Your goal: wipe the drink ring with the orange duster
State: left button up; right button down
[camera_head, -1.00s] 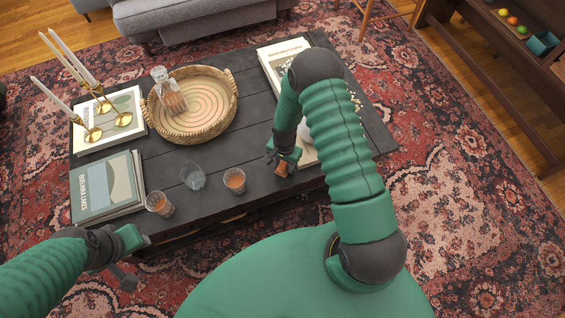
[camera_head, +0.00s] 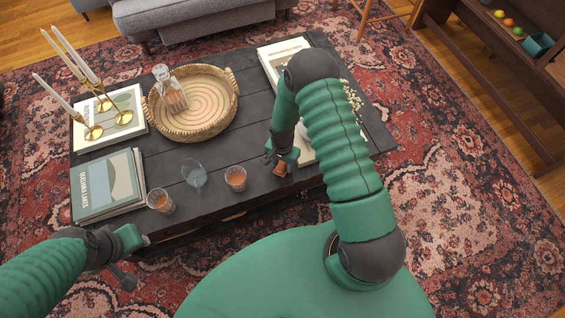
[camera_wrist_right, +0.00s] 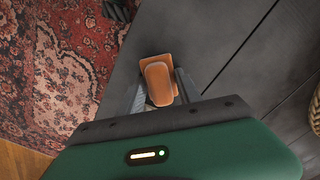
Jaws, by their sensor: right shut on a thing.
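The orange duster (camera_wrist_right: 157,82) is between the fingers of my right gripper (camera_wrist_right: 160,90), which is shut on it. In the head view my right gripper (camera_head: 279,161) is at the front right part of the dark coffee table (camera_head: 245,150). The duster (camera_head: 280,169) shows there as a small orange-brown block below the fingers, at the tabletop; I cannot tell whether it touches. I cannot make out the drink ring in either view. My left gripper (camera_head: 134,258) is off the table's front left edge, apart from everything; its jaw state is unclear.
Two glasses with amber drink (camera_head: 161,202) (camera_head: 236,179) and an empty glass (camera_head: 194,174) stand left of my right gripper. A woven tray (camera_head: 190,128) with a decanter (camera_head: 168,90), books (camera_head: 105,190) and brass candlesticks (camera_head: 95,131) fill the left. The table middle is bare.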

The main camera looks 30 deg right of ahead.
notch_tip(320, 180, up, 3)
jog(key=shift+w+f+p, duration=0.1)
jog(key=shift+w+p, duration=0.05)
jog(key=shift+p, duration=0.2)
jog(key=shift+d+r+p, duration=0.5)
jog(key=shift+r+p, duration=0.25)
jog(key=shift+p, duration=0.15)
jog(key=shift+r+p, duration=0.3)
jog(key=shift+r, duration=0.1)
jog(key=shift+a+r+p, duration=0.2)
jog(key=shift+r+p, duration=0.35)
jog(key=shift+r, duration=0.2)
jog(key=shift+a+r+p, duration=0.15)
jog(key=shift+r+p, duration=0.35)
jog(key=shift+r, duration=0.2)
jog(key=shift+d+f, duration=0.15)
jog(key=shift+d, duration=0.15)
jog(key=shift+a, duration=0.1)
